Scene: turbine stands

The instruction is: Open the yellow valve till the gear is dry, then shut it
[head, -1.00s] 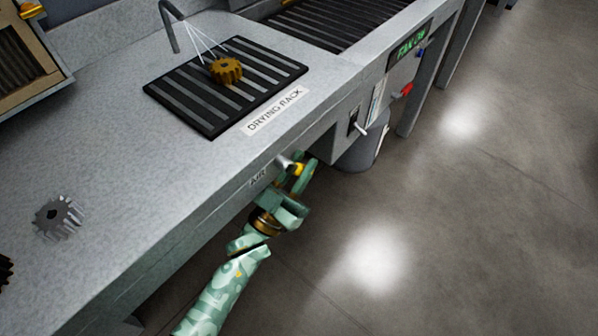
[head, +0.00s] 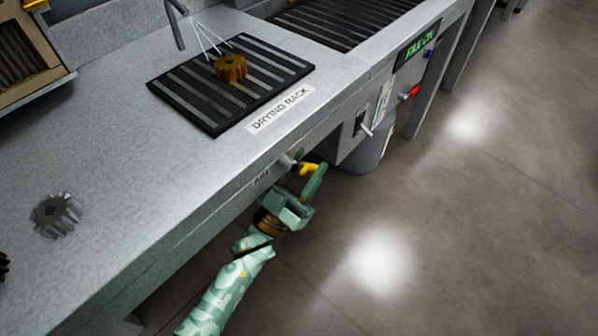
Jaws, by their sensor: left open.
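The yellow valve (head: 309,168) sticks out of the bench's front face beside an "AIR" label (head: 262,177). My left gripper (head: 307,174) is open at the valve, its fingers on either side of the yellow handle. I cannot tell whether they touch it. The brownish-gold gear (head: 231,68) sits on the black slatted drying rack (head: 178,116). White jet lines run from the bent nozzle (head: 177,22) towards the gear. I cannot tell whether the gear is wet. My right gripper is not in view.
A grey gear (head: 57,214) lies on the bench top (head: 120,160). Right of the valve are a white lever (head: 365,130), a red knob (head: 410,92), a "FAN ON" display (head: 419,44) and a grey bin (head: 365,152) below. The floor in front is clear.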

